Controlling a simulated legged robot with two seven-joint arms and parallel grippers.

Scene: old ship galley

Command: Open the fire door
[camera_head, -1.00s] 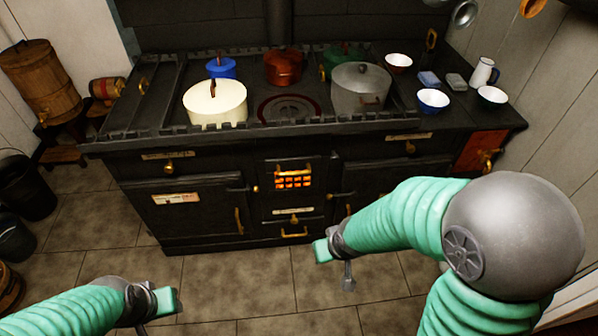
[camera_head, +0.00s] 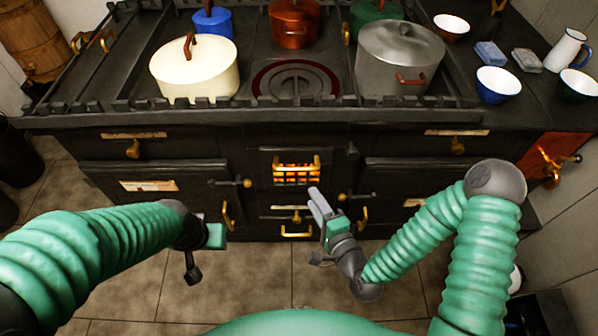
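The fire door (camera_head: 297,168) is the small barred panel at the middle of the black stove's front, with orange fire glowing behind brass-coloured bars. It looks closed. A brass knob (camera_head: 247,183) sits just left of it. My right gripper (camera_head: 315,197) points up toward the stove just below and right of the fire door, with no visible contact. Its grey fingers lie close together, and I cannot tell whether they are parted. My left gripper (camera_head: 218,236) is lower left of the door, near a brass handle; its fingers are not clear.
A drawer with a brass pull (camera_head: 297,232) lies below the fire door. Oven doors flank it, with a left handle (camera_head: 228,215) and right handle (camera_head: 362,216). A cream pot (camera_head: 195,75), a grey pot (camera_head: 400,60) and other pots stand on the stove. Tiled floor is clear in front.

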